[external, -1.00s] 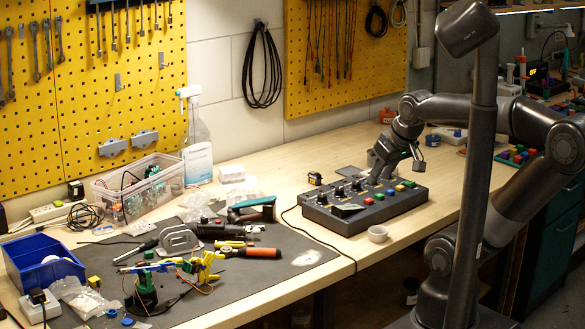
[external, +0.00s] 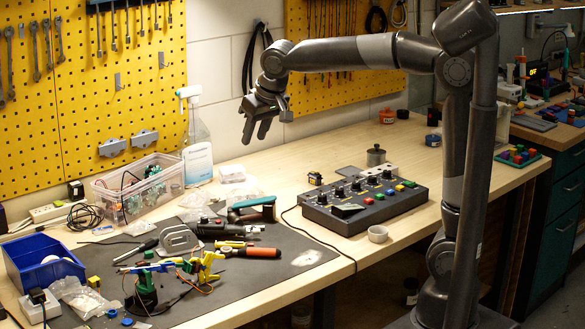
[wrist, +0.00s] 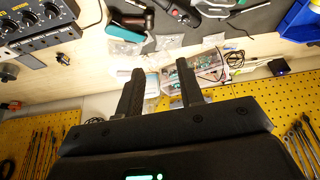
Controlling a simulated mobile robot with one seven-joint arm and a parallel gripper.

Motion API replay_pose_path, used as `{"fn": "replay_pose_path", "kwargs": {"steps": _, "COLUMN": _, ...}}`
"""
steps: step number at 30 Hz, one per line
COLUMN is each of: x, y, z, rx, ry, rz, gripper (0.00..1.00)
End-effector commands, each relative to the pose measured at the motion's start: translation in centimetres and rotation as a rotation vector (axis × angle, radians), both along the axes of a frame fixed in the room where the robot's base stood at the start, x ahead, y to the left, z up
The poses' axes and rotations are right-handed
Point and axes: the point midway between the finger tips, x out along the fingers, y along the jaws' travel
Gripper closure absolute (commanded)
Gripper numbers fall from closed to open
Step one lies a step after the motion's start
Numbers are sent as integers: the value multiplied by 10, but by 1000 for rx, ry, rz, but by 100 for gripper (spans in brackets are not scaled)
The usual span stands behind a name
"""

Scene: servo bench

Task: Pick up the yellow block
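My gripper (external: 254,139) is in the air above the back of the bench, in front of the wall, well to the right of the block and higher. In the wrist view my gripper (wrist: 160,68) has its two fingers apart with nothing between them.
A control box (external: 364,206) with knobs and coloured buttons stands at the bench middle. A clear bin (external: 138,205), spray bottle (external: 197,140), blue bin (external: 40,262) and hand tools crowd the left. Bare wood lies at the back right.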

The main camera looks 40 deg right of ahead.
Motion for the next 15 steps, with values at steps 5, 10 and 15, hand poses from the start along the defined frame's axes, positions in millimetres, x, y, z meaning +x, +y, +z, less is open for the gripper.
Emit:
{"fn": "replay_pose_path", "kwargs": {"steps": 5, "x": 37, "y": 79, "z": -13, "rx": -4, "ry": 14, "rz": 23, "gripper": 65}}
{"fn": "replay_pose_path", "kwargs": {"steps": 10, "x": 59, "y": 156, "z": -33, "rx": -7, "ry": 20, "rz": 35, "gripper": 65}}
{"fn": "replay_pose_path", "kwargs": {"steps": 15, "x": 67, "y": 237, "z": -62, "rx": -9, "ry": 23, "rz": 45, "gripper": 65}}
